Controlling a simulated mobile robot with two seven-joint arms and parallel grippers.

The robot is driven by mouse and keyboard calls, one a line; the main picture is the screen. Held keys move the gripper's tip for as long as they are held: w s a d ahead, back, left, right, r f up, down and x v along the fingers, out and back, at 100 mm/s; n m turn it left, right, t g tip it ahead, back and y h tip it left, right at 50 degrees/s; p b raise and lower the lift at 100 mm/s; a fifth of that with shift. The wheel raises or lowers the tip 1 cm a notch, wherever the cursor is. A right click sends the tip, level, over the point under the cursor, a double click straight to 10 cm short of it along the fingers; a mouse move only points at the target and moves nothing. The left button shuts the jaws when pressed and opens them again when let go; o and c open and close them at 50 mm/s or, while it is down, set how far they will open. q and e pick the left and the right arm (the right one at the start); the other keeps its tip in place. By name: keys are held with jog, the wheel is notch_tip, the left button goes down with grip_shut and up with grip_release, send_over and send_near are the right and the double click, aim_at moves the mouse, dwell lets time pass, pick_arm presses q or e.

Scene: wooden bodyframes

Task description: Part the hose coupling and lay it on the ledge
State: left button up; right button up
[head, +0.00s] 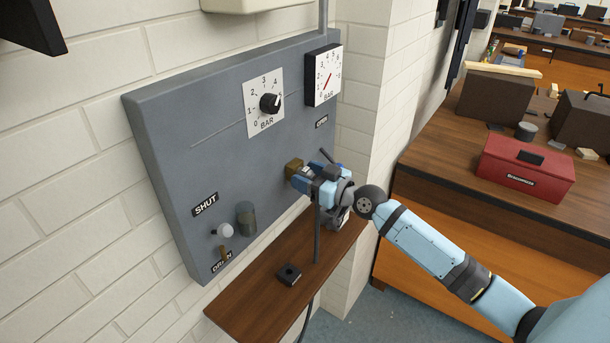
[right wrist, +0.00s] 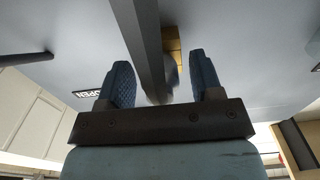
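The hose coupling is mostly hidden by my gripper in the head view; in the right wrist view its grey body (right wrist: 168,72) sits between the fingers, below a brass fitting on the panel. The brass fitting (head: 293,167) also shows in the head view. A dark grey hose (head: 317,235) hangs from there past the wooden ledge (head: 243,308). My right gripper (head: 312,181) is around the coupling. In the right wrist view its fingers (right wrist: 162,82) stand apart, with a visible gap at the right finger. My left gripper is not in view.
The grey panel (head: 165,135) carries a knob dial (head: 270,103), a gauge (head: 323,76), a dark lever near the OPEN label (head: 321,121), a white knob (head: 225,230) and a grey cylinder (head: 245,218). A small black block (head: 288,274) lies on the ledge, whose left end is clear.

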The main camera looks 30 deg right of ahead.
grip_shut()
jog(key=shift+b+v, duration=0.5)
jog(key=shift+v, duration=2.5)
